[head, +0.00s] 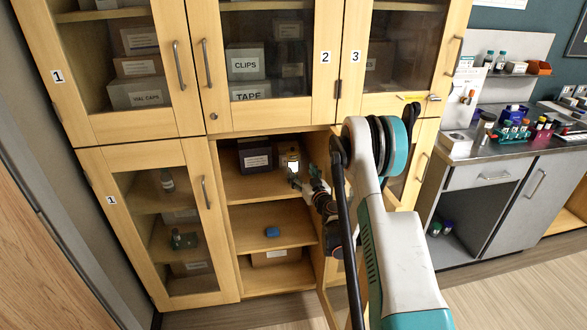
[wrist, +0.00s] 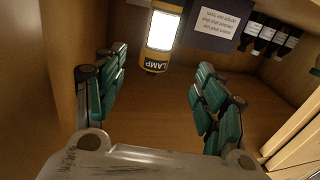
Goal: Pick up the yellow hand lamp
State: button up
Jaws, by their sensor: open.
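The yellow hand lamp (wrist: 150,61) has a white panel and a dark band lettered LAMP. In the wrist view it stands at the top centre, beyond my fingertips and roughly in line with the gap between them. In the head view the lamp (head: 293,165) is small, on the top shelf of the open lower middle cabinet, partly covered by my gripper. My gripper (wrist: 160,78) is open and empty, its teal-padded fingers spread wide inside the compartment. In the head view my gripper (head: 306,182) reaches in from the right.
A dark labelled box (head: 256,158) stands beside the lamp; it also shows in the wrist view (wrist: 212,18). Several small dark bottles (wrist: 272,38) stand beyond it. A cabinet side wall (wrist: 78,50) is close to my fingers. A blue item (head: 272,232) lies on the shelf below.

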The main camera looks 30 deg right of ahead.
aim_at(295, 160)
jog(key=w, duration=0.1)
jog(key=w+b, duration=0.1)
jog(key=w, duration=0.3)
jog(key=shift+w+d, duration=0.25)
jog(key=shift+w+d+r+b, duration=0.15)
jog(key=shift+w+b, duration=0.3)
jog(key=shift+w, duration=0.5)
jog(key=shift+w+d+r+b, duration=0.15)
jog(key=shift+w+b, duration=0.35)
jog(key=shift+w, duration=0.45)
jog(key=shift+w+d+r+b, duration=0.15)
jog(key=shift+w+b, duration=0.3)
jog(key=shift+w, duration=0.5)
jog(key=c, duration=1.3)
